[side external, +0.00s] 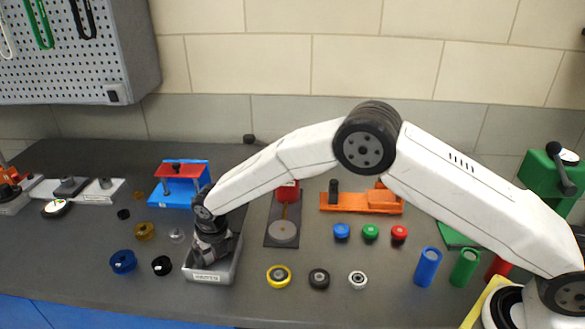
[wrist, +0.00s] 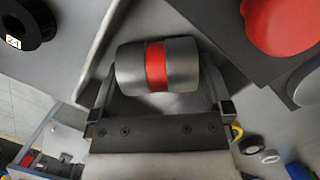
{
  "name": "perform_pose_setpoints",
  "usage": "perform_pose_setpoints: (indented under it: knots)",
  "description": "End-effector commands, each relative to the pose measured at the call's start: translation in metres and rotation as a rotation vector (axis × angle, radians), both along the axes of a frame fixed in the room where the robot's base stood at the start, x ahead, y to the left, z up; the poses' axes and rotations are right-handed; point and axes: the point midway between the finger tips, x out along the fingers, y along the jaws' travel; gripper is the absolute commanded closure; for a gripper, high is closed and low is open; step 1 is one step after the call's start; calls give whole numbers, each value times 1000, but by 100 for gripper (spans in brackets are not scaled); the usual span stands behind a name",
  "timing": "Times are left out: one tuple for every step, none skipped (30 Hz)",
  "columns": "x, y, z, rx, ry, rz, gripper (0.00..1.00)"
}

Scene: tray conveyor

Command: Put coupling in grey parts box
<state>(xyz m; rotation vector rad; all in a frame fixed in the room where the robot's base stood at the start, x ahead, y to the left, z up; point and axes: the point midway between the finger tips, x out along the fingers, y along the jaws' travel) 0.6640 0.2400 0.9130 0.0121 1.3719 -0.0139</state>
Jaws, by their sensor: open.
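The coupling (wrist: 155,66) is a grey cylinder with a red band around its middle. In the wrist view it lies on its side between the tips of my gripper (wrist: 160,88), whose fingers are open with a small gap showing at each side. In the side view my gripper (side external: 213,248) points down into the grey parts box (side external: 208,276), a small tray with a label on its front wall. The box's grey wall (wrist: 105,45) also shows around the coupling in the wrist view. The coupling is hidden by my gripper in the side view.
A black spool (side external: 161,265) and a blue spool (side external: 123,262) lie left of the box. A yellow ring (side external: 279,276) and a dark ring (side external: 319,278) lie to the right. The bench front is clear.

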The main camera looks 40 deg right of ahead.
Motion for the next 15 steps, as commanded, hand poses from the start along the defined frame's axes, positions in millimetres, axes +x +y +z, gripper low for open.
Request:
perform_pose_setpoints:
  knots:
    - [0, 0, 2, 0, 0, 0, 0]
    - [0, 0, 3, 0, 0, 0, 0]
    - [-1, 0, 5, 0, 0, 0, 0]
    - [-1, 0, 7, 0, 0, 0, 0]
    - [-1, 0, 9, 0, -1, 0, 0]
    - [-2, 0, 12, 0, -1, 0, 0]
    - [-2, 0, 15, 1, -1, 0, 0]
    - [-3, 0, 18, 1, -1, 0, 0]
    - [-3, 1, 23, 1, -2, 0, 0]
    - [-4, 0, 26, 1, -2, 0, 0]
    - [-5, 0, 29, 1, -2, 0, 0]
    - [-6, 0, 34, 1, -2, 0, 0]
    - [-7, 1, 39, 1, -3, 0, 0]
    - [-8, 1, 43, 1, -2, 0, 0]
    - [-9, 1, 49, 1, -2, 0, 0]
